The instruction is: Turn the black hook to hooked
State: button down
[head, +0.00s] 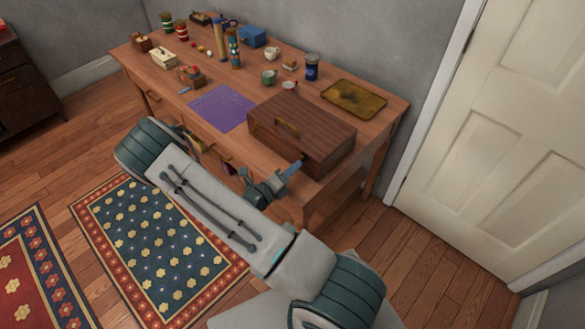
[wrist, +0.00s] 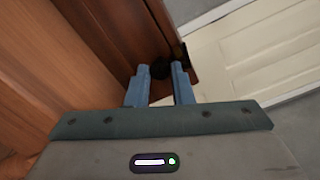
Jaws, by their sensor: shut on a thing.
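The black hook (wrist: 160,69) is a small dark shape between my fingertips in the wrist view. It is on the side of the brown wooden case (head: 310,124). My gripper (wrist: 163,76) has its two blue-grey fingers closed on the hook, one on each side of it.
The case stands on a wooden table (head: 384,112) near its right end. A purple cloth (head: 222,108), a golden tray (head: 353,98), a dark blue jar (head: 312,67) and several cups stand close by. A white door (head: 480,140) is to the right.

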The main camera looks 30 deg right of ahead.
dwell(0.3)
jog(key=c, duration=1.3)
grip_release()
jog(key=shift+a, duration=0.15)
jog(key=b+v, duration=0.2)
jog(key=v, duration=1.1)
jog(key=shift+s+a, duration=0.1)
jog(key=shift+a, duration=0.25)
jog(key=shift+d+r, duration=0.1)
jog(key=shift+r, duration=0.05)
